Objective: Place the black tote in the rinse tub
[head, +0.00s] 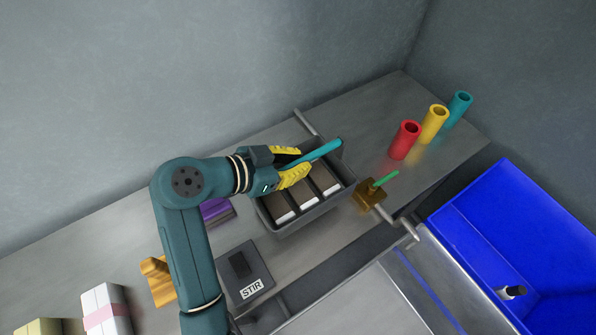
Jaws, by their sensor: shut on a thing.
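The black tote (273,229) shows as a dark grey open bin on the steel bench, in the middle of the head view. It holds dark blocks with white edges in side-by-side compartments. My gripper (304,161), with yellow fingers, is above the tote's far left part and shut on a teal bar (324,151). The bar slants over the tote toward its far right corner; I cannot tell whether it is the tote's handle. The fingers and bar hide part of the tote. The rinse tub appears to be the blue tub (480,215) at the right, apart from the tote.
Red (404,140), yellow (434,124) and teal (459,108) tubes stand at the back right. A brown block (369,194) with a green stick sits just right of the tote. A STIR plate (243,271) lies in front. A black-and-white piece (512,292) is in the tub.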

